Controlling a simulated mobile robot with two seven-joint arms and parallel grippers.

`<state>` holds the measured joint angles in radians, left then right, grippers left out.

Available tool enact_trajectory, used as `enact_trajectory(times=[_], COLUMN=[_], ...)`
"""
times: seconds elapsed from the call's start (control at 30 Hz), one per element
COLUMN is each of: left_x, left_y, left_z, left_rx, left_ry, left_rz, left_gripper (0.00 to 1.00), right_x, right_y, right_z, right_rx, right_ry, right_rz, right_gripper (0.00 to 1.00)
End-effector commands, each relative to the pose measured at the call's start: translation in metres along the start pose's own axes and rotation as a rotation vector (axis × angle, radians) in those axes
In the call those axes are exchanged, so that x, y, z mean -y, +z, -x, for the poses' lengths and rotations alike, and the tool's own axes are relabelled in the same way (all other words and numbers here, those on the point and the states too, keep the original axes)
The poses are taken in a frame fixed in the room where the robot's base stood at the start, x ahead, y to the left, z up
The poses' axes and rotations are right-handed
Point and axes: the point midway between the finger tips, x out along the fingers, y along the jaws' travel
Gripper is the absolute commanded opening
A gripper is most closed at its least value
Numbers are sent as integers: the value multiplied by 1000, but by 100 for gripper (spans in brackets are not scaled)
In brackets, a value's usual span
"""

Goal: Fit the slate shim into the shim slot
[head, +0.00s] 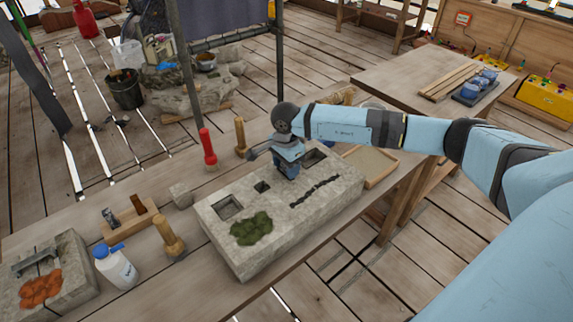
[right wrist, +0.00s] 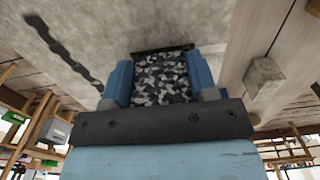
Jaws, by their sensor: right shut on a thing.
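My right gripper (head: 288,172) is low over the stone block (head: 230,250) on the workbench. In the right wrist view its two blue fingers (right wrist: 162,85) are shut on a flat piece with a black, grey and white speckled pattern, which I take as the slate shim (right wrist: 162,75). The far end of the shim meets a thin dark opening in the stone, probably the shim slot (right wrist: 150,51). I cannot tell how deep the shim sits. In the head view the gripper hides the shim and slot. My left gripper is not in view.
The block has square holes (head: 229,207), a dark crack (head: 315,192) and green moss (head: 251,228). A wooden-handled tool (head: 168,237), a white bottle (head: 116,266), a small stone cube (head: 180,195) and a red-handled tool (head: 208,148) stand around it. A shallow tray (head: 372,165) lies right.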

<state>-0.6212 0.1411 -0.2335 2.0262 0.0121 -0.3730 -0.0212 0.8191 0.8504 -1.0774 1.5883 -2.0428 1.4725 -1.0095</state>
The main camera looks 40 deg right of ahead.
Motion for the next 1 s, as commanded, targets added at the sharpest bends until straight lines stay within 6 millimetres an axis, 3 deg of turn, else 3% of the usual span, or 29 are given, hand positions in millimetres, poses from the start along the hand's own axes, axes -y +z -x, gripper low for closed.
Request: enact_trajectory(times=[0.5, 0.53, 0.63, 1.0], left_x=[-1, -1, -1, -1], left_y=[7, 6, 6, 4], left_z=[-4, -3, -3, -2], left_rx=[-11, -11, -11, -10], left_ry=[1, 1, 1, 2], left_rz=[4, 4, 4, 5], left_gripper=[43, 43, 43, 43], right_x=[0, 0, 0, 0], right_y=[0, 0, 0, -1], right_z=[-16, -14, -14, -10], right_rx=[0, 0, 0, -1], right_ry=[1, 0, 1, 1], right_rz=[0, 0, 0, -1], right_gripper=[25, 60, 82, 82])
